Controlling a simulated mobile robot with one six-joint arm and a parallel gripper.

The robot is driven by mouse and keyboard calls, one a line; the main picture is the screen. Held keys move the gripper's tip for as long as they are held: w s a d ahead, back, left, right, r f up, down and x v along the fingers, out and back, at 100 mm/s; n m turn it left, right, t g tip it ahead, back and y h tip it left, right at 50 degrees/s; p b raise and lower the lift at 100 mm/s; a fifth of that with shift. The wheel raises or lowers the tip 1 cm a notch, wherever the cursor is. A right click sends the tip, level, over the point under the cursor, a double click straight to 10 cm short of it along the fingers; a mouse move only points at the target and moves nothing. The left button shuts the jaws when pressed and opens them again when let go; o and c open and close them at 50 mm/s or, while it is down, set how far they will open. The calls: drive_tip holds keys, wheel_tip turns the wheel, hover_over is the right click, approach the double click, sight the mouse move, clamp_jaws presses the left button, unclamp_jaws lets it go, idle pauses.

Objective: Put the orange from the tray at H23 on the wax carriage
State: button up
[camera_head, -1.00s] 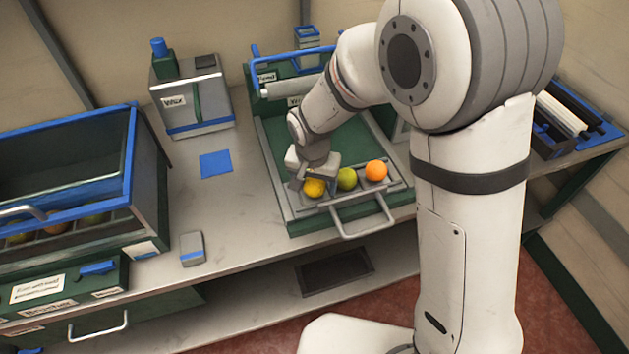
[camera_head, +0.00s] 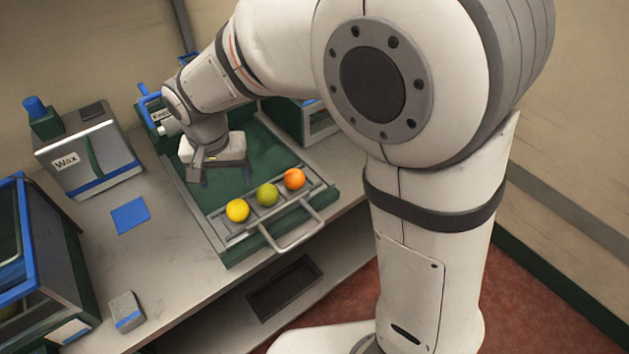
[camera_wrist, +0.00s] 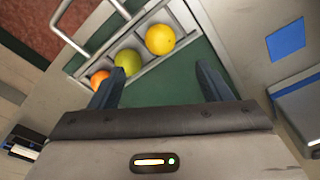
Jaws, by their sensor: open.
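A carriage with a wire handle (camera_head: 292,232) lies at the front of a green bed. It holds three fruits in a row: a yellow one (camera_head: 237,210) at the left, a green one (camera_head: 267,194) in the middle and an orange one (camera_head: 294,179) at the right. My gripper (camera_head: 218,178) is above the green bed, behind the row, open and empty. In the wrist view its two fingers (camera_wrist: 160,88) are spread apart, with the yellow fruit (camera_wrist: 160,39) and green fruit (camera_wrist: 128,62) beyond them. The orange fruit is partly hidden by a finger there. No H23 label is readable.
A grey box marked Wax (camera_head: 88,160) stands at the left. A blue square (camera_head: 130,215) and a small grey block (camera_head: 126,311) lie on the bench. A blue-framed case (camera_head: 30,255) stands at the left edge. Bench between them is clear.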

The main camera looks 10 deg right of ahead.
drive_tip(key=s+d+r, duration=0.2)
drive_tip(key=d, duration=0.7)
drive_tip(key=s+d+r, duration=0.2)
drive_tip(key=d+r, duration=0.1)
drive_tip(key=d, duration=0.5)
drive_tip(key=s+d+t, duration=0.1)
drive_tip(key=s+d, duration=0.7)
drive_tip(key=d, duration=0.2)
drive_tip(key=shift+d+f, duration=0.15)
drive_tip(key=shift+f, duration=0.1)
